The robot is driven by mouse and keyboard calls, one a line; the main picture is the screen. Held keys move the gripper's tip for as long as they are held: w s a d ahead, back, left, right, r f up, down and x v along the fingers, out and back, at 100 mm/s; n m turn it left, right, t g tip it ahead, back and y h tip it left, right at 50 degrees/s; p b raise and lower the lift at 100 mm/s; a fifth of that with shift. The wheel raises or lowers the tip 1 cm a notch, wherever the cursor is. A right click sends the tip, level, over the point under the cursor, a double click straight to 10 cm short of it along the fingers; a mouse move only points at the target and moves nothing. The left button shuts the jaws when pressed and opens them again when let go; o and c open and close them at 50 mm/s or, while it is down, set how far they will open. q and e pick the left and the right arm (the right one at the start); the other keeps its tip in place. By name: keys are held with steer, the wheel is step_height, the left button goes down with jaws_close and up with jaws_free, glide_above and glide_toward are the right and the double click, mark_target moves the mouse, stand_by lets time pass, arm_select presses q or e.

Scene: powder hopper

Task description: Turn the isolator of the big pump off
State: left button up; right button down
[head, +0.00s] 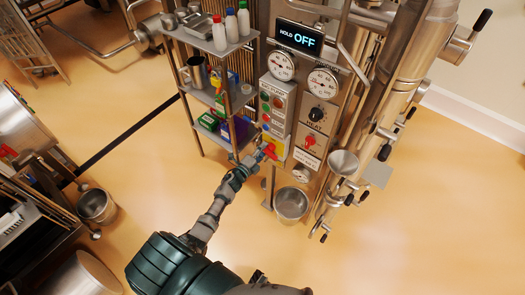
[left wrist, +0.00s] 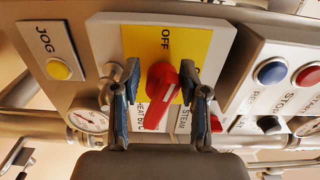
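A red isolator handle (left wrist: 158,98) sits on a yellow plate (left wrist: 200,48) marked OFF in the left wrist view. The handle lies lengthwise in the picture, slightly tilted. The lettering by its lower end is partly covered, so I cannot read which pump it names. My left gripper (left wrist: 160,72) is open, with one finger on each side of the handle and small gaps showing. In the head view the left gripper (head: 245,166) reaches the red handle (head: 269,151) low on the panel. My right gripper is not in view.
A yellow JOG button (left wrist: 59,69) and a gauge (left wrist: 87,120) are left of the isolator. A box with blue (left wrist: 271,72) and red buttons is at right. A bottle shelf (head: 212,46) stands left of the panel; a steel bucket (head: 291,203) is below.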

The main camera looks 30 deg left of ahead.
arm_select(q)
steer(key=shift+s+a, duration=0.1)
steer(key=s, duration=1.1)
steer(key=shift+s+a, duration=0.4)
